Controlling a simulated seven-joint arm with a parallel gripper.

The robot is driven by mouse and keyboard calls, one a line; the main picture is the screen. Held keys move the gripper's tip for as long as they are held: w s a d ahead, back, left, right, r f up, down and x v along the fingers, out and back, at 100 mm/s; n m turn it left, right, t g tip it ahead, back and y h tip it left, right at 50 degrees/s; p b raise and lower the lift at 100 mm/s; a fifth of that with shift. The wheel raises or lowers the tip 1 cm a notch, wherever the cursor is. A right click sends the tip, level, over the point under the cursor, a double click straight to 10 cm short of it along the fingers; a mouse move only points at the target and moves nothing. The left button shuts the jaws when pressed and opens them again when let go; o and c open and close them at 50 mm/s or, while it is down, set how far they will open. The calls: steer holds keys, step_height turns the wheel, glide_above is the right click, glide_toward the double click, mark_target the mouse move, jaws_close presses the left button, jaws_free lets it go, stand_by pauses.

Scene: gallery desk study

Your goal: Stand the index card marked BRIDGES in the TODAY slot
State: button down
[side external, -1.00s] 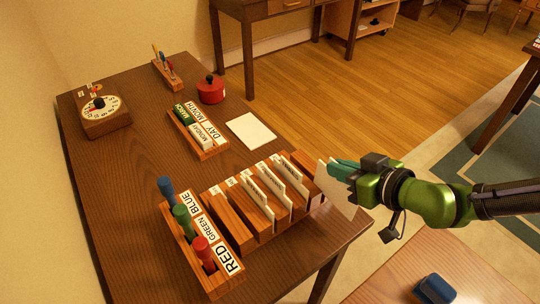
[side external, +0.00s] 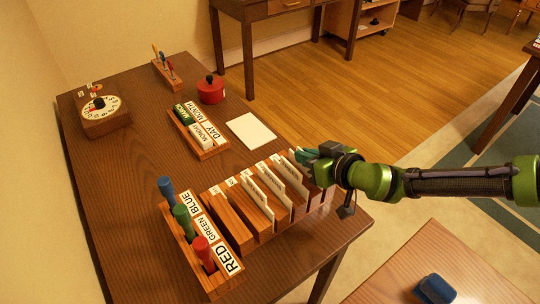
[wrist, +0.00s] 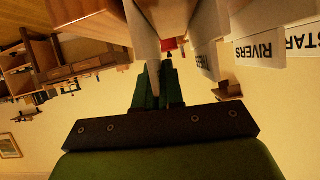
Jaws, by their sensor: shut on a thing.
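My gripper (side external: 308,156) is shut on a white card (side external: 299,163) at the right end of the wooden slotted rack (side external: 229,222). In the wrist view the card (wrist: 143,38) stands between my green fingers (wrist: 158,84), edge-on, so its marking cannot be read. The card's lower part is hidden behind the rack's blocks and my fingers, so I cannot tell whether it is seated in a slot. Several other white cards (side external: 270,186) stand in the rack to the left. The slot labels are too small to read, so I cannot tell which is TODAY.
A peg block (side external: 226,268) marked RED, GREEN and BLUE stands left of the rack. Behind are a day and month block (side external: 211,150), a white sheet (side external: 251,131) and a red pot (side external: 211,90). In the wrist view a neighbouring card reads RIVERS (wrist: 262,51).

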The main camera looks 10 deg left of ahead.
steer(key=c, duration=1.3)
jaws_free()
steer(key=shift+o, duration=0.2)
steer(key=shift+r, duration=0.1)
steer(key=v, duration=1.2)
steer(key=s+d+r+m+h, duration=0.15)
steer(key=d+r, duration=0.25)
steer(key=d, duration=0.4)
steer(key=d+r+m+h, duration=0.2)
steer(key=d+r, duration=0.2)
steer(key=d, duration=0.4)
steer(key=s+d+r+m+h, duration=0.15)
steer(key=d+r, duration=0.25)
steer(key=d, duration=0.4)
steer(key=s+d+m+g+h, duration=0.1)
steer(key=s+d+m, duration=0.6)
steer(key=s+d, duration=0.8)
steer(key=shift+r+g+h, duration=0.35)
steer(key=shift+g+h, duration=0.05)
steer(key=shift+h, duration=0.1)
